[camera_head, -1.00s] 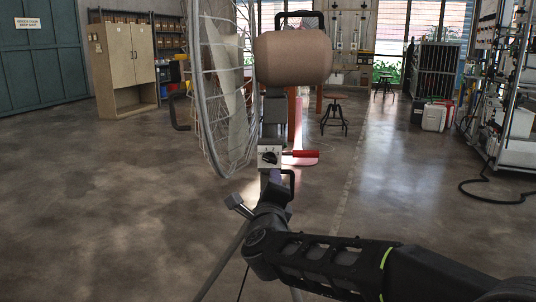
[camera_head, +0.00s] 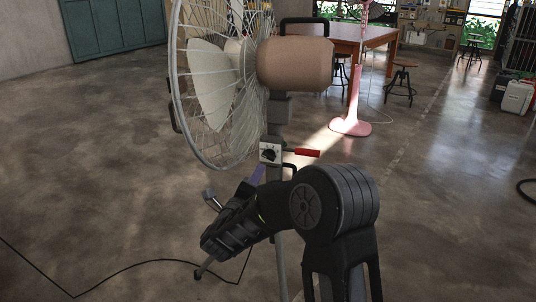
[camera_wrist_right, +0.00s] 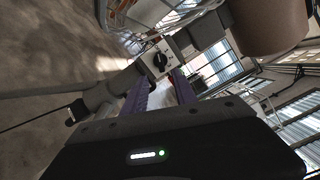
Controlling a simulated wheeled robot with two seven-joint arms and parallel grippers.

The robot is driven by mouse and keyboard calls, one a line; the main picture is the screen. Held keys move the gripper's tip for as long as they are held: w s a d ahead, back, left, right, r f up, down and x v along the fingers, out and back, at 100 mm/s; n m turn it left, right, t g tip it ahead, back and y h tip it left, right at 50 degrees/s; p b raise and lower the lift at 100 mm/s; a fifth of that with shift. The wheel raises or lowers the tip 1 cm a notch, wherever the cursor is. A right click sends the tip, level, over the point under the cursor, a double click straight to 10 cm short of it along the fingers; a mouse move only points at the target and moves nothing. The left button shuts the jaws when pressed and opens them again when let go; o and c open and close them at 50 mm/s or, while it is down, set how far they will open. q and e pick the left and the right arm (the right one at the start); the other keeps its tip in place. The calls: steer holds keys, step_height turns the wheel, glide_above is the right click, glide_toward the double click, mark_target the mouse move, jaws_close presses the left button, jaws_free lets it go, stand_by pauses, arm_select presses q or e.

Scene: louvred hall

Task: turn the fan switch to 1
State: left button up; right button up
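The fan's switch is a black knob (camera_head: 269,154) on a pale box fixed to the fan's pole, below the brown motor housing (camera_head: 295,64). In the right wrist view the knob (camera_wrist_right: 160,61) shows on its light plate; I cannot read its markings or setting. My right gripper (camera_head: 258,174) is just below and in front of the switch box, partly hidden by my own wrist. Its purple fingers (camera_wrist_right: 161,93) are apart with nothing between them, and the knob lies beyond their tips, not touched. My left gripper is not in view.
The fan's wire cage (camera_head: 212,85) stands left of the pole. A red handle (camera_head: 306,153) sticks out to the right of the switch box. A wooden table (camera_head: 350,38), a pink stand (camera_head: 351,126) and stools (camera_head: 401,82) are behind. A black cable (camera_head: 130,266) crosses the floor at left.

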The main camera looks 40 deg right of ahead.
mark_target(268, 158)
steer(key=p+x, duration=0.1)
steer(key=x, duration=0.4)
steer(key=shift+d+r+p, duration=0.1)
steer(key=shift+p, duration=0.3)
steer(key=b+x, duration=0.2)
steer(key=x, duration=0.1)
steer(key=shift+w+d+f, duration=0.1)
steer(key=shift+f, duration=0.15)
steer(key=shift+x, duration=0.8)
steer(key=shift+r+b, duration=0.1)
steer(key=shift+b, duration=0.25)
steer(key=shift+b, duration=0.4)
steer(key=shift+c, duration=0.3)
